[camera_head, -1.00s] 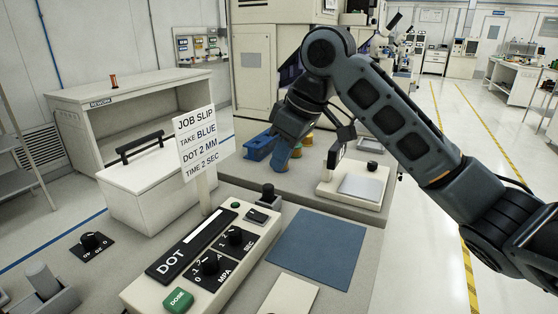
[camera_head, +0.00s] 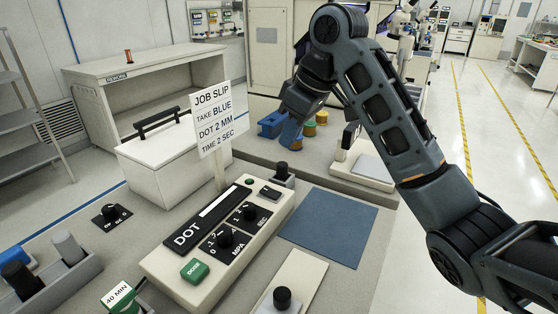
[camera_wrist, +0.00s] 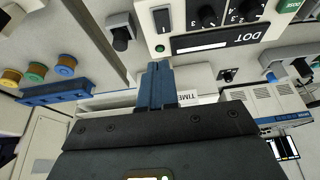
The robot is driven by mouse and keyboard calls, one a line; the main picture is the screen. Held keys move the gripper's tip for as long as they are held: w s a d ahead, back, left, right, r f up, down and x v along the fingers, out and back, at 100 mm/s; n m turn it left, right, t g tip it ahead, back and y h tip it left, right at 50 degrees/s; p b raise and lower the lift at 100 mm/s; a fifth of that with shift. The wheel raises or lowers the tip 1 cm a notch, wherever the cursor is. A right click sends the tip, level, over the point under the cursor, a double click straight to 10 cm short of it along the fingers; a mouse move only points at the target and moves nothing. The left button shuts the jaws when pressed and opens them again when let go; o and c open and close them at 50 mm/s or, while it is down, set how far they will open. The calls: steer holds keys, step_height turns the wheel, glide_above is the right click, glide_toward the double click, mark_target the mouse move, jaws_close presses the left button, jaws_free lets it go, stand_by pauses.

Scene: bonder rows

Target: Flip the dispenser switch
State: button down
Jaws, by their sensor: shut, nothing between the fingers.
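In the wrist view the switch (camera_wrist: 163,19) is at the top, above the lit lamp (camera_wrist: 160,48). My gripper (camera_head: 289,140) is shut and empty, with blue fingers, raised beyond the far end of the dispenser. In the wrist view its fingertips (camera_wrist: 159,66) appear just below the lamp, apart from the switch.
A job slip sign (camera_head: 218,118) stands behind the dispenser beside a white lidded box (camera_head: 150,180). A blue mat (camera_head: 330,226) lies to its right. A blue rack (camera_head: 271,124) with coloured spools is behind my gripper. A black knob post (camera_head: 282,172) stands near the switch.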

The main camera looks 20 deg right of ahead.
mark_target(274, 191)
steer(key=x, duration=0.6)
steer(key=b+x, duration=0.1)
steer(key=x, duration=0.6)
steer(key=shift+s+d+f, duration=0.15)
steer(key=shift+s+f, duration=0.05)
steer(key=shift+f, duration=0.1)
steer(key=shift+f, duration=0.3)
steer(key=shift+s+d+f+p, duration=0.2)
steer(key=shift+s+d+p, duration=0.2)
steer(key=shift+s+p, duration=0.3)
steer(key=shift+r, duration=0.1)
